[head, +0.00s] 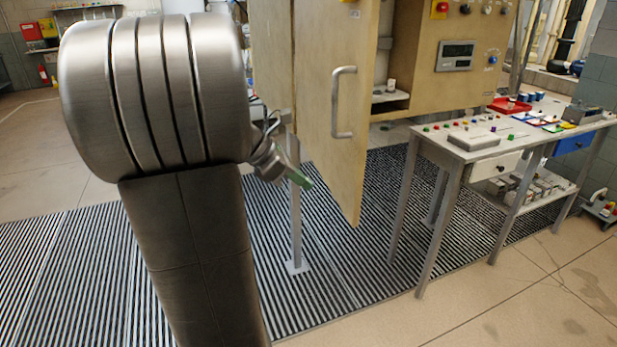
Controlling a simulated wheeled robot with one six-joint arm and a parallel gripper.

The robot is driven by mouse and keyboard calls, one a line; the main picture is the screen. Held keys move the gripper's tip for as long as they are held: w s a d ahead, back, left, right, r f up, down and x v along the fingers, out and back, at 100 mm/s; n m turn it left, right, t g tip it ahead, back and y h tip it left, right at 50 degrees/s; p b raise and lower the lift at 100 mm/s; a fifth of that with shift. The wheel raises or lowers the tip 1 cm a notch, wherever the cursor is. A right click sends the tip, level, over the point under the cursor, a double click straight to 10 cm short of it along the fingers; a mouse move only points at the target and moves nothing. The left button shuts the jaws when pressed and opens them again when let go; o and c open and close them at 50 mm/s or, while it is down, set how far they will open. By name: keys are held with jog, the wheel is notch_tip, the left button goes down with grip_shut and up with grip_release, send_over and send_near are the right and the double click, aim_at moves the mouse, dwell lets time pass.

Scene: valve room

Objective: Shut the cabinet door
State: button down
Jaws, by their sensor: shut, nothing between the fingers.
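The tan cabinet door (325,110) stands open, swung out toward me, with a vertical metal bar handle (340,102) on the side facing me. To its right is the cabinet (420,65), with its opening showing a shelf and a small white item. My gripper (305,180) is shut and empty, its green-tipped end just left of the door's lower part in the picture. I cannot tell whether it touches the door. My own arm hides part of the gripper and the area left of the door.
A metal table (450,152) with small coloured parts, a grey box, a red tray (510,105) and drawers stands right of the door. A support post (296,225) stands below the cabinet. The striped floor mat (350,270) in front is clear.

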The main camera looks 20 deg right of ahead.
aim_at(351, 201)
jog(key=shift+s+d+f+p, duration=0.1)
jog(key=shift+d+f, duration=0.75)
jog(key=shift+d, duration=0.65)
jog(key=shift+s+d+f+p, duration=0.15)
jog(key=shift+d+f, duration=0.75)
jog(key=shift+d, duration=0.65)
jog(key=shift+d+f+p, duration=0.1)
jog(key=shift+d+f, duration=0.75)
jog(key=shift+d, duration=0.65)
